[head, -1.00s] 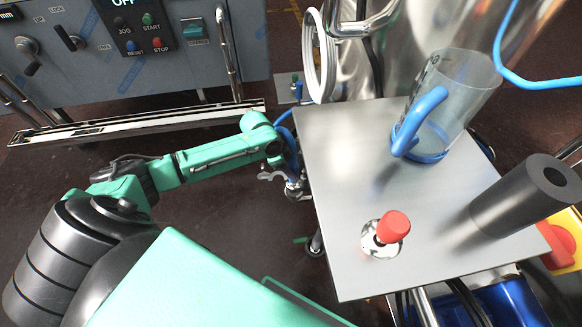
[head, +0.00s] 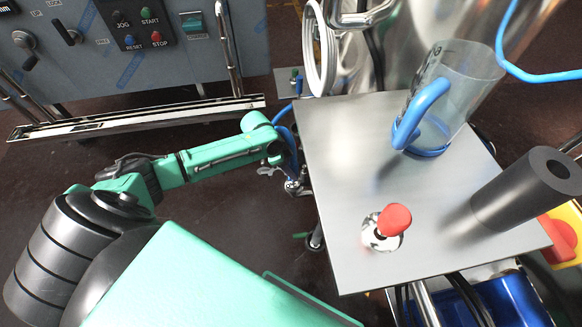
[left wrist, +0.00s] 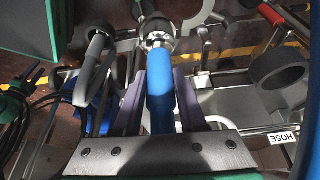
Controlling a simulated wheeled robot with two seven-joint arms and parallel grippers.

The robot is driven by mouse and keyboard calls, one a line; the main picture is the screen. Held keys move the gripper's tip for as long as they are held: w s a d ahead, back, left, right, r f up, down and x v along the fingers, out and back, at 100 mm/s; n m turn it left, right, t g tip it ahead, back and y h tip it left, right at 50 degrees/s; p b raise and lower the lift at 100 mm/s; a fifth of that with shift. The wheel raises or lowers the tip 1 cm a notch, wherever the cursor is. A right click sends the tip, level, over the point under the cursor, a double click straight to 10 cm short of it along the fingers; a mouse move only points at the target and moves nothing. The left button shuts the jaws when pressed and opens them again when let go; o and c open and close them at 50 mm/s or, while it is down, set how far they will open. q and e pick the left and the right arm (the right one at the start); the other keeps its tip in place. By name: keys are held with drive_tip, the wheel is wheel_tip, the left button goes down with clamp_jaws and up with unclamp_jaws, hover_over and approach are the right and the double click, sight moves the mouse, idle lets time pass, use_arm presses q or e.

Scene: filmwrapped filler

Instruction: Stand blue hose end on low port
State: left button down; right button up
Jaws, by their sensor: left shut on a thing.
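My left gripper (left wrist: 160,95) is shut on the blue hose (left wrist: 160,90), with a finger on each side of it in the left wrist view. The hose's far end meets a shiny metal fitting (left wrist: 157,42). I cannot tell whether the hose end is seated on the port or only lined up with it. In the head view the blue hose (head: 291,150) shows beside the left edge of the steel table, at the end of my green left arm. Metal pipework (head: 294,187) lies just below it, partly hidden. My right gripper is not in view.
The steel tabletop (head: 350,150) bears a clear jug (head: 465,95) with a blue handle, a red-knobbed valve (head: 394,220) and a black cylinder (head: 520,190). A control cabinet (head: 80,70) with a rail stands at the back left.

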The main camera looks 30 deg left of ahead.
use_arm(q)
drive_tip(key=shift+p, duration=0.35)
drive_tip(key=shift+f+b, duration=0.35)
drive_tip(key=shift+f, duration=0.35)
drive_tip(key=shift+f, duration=0.4)
drive_tip(key=shift+f, duration=0.2)
idle(0.6)
